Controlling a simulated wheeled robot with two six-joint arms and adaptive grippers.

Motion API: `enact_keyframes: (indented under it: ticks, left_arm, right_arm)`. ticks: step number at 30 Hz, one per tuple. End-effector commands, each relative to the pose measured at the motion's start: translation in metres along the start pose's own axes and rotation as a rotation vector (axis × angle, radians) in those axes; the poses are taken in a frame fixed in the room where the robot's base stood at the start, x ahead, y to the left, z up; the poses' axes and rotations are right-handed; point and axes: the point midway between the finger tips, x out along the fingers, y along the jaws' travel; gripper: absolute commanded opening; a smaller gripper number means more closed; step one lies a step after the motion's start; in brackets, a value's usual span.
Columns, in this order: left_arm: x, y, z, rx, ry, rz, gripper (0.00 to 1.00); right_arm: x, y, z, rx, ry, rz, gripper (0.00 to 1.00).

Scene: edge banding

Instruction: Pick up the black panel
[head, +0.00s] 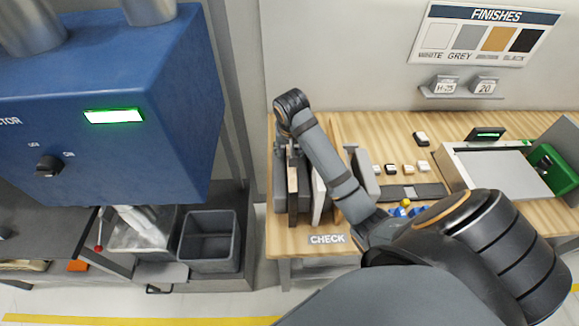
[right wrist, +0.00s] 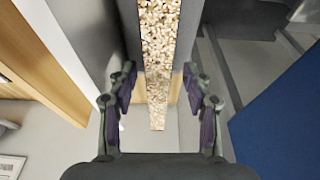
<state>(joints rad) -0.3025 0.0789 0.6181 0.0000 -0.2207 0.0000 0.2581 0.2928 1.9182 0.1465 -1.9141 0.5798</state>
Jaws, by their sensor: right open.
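The rack (head: 279,188) on the wooden table holds upright panels side by side. One panel with a dark face and a tan chipboard edge (head: 293,190) stands at its left, with a white panel (head: 318,195) to its right. My right gripper (head: 292,143) is over the left part of the rack, mostly hidden by its own wrist. In the right wrist view, its open fingers (right wrist: 158,85) straddle the chipboard edge (right wrist: 157,60) of a panel, with visible gaps on both sides. Dark grey surfaces flank that edge. My left gripper is not in view.
A blue machine (head: 130,160) and a grey bin (head: 208,240) stand left of the table. A grey upright (head: 367,172) closes the rack's right side. Small sample blocks (head: 407,169) and a grey machine with a green part (head: 545,165) are further right.

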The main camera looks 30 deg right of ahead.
Motion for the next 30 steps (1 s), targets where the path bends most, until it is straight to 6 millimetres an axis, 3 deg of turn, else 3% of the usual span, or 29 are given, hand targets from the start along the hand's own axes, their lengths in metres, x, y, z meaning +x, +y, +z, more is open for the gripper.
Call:
enact_keyframes:
  ticks: [2,5,10,17,28,30]
  left_arm:
    - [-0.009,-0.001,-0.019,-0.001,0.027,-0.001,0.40]
    - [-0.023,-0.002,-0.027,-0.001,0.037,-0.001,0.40]
    - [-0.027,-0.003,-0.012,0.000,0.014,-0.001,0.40]
    - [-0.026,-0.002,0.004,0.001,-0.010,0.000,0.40]
    - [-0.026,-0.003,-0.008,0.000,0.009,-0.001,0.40]
    - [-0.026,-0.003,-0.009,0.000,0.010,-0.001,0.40]
  right_arm:
    - [0.004,0.000,-0.001,0.000,-0.005,0.002,0.50]
    - [0.021,0.000,-0.003,0.001,-0.006,0.003,0.50]
    - [0.047,0.000,-0.003,-0.001,-0.004,0.001,0.50]
    - [0.051,0.000,-0.003,-0.001,-0.001,0.000,0.50]
    - [0.051,0.000,-0.003,0.000,0.000,0.000,0.01]
    - [0.051,0.000,-0.003,0.000,0.000,0.001,0.00]
